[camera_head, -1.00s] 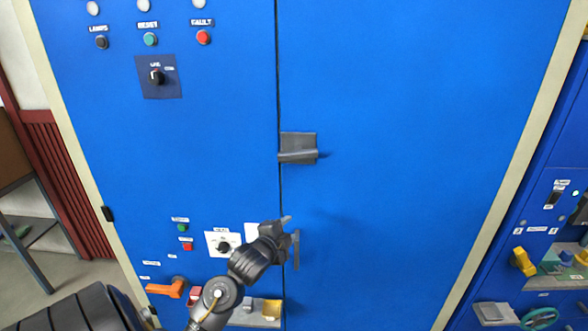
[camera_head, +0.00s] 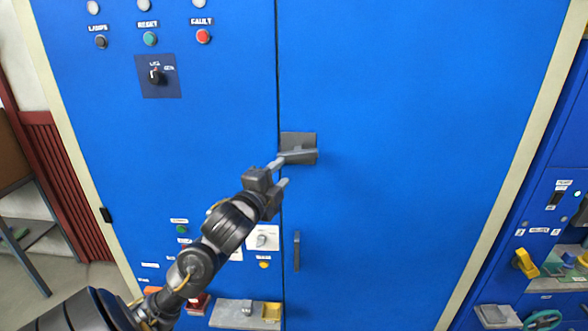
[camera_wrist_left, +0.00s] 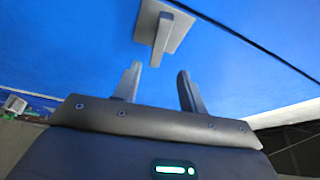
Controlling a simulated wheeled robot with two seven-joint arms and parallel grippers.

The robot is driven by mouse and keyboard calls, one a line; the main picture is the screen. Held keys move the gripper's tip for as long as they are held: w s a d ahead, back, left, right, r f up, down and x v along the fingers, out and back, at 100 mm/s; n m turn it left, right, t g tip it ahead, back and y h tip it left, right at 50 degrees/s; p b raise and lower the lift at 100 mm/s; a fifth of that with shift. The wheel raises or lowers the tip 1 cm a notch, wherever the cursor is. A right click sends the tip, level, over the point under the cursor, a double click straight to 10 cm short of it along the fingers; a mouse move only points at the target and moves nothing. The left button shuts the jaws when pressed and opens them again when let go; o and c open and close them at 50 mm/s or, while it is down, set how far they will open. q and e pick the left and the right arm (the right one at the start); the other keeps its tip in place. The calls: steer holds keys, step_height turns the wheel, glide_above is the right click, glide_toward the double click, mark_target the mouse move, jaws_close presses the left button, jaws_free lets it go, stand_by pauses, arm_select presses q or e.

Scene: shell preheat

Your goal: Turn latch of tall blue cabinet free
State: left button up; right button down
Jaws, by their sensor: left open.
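The tall blue cabinet (camera_head: 420,120) fills most of the head view, with a vertical seam between its two doors. Its grey latch (camera_head: 298,143) sits on the right door beside the seam, a square plate with a lever lying roughly sideways across its lower part. My left gripper (camera_head: 280,173) is open and empty just below and left of the latch. In the left wrist view the latch lever (camera_wrist_left: 160,42) points toward the gap between my open fingers (camera_wrist_left: 159,72). I cannot tell whether the lever's end is between the fingertips or just beyond them. My right gripper is out of view.
A grey vertical handle (camera_head: 297,250) is below the latch. A black rotary switch (camera_head: 155,77) and several buttons are on the left door. A grey shelf (camera_head: 235,314) with a yellow bin is below my arm. Another blue unit (camera_head: 555,200) stands at the right.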

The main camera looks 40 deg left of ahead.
mark_target(296, 157)
arm_select(q)
steer(key=x, duration=0.7)
steer(key=shift+w+a+f+b, duration=0.1)
steer(key=shift+w+a+b, duration=0.05)
steer(key=shift+a+b, duration=0.15)
steer(key=shift+w+a, duration=0.2)
steer(key=shift+w, duration=0.5)
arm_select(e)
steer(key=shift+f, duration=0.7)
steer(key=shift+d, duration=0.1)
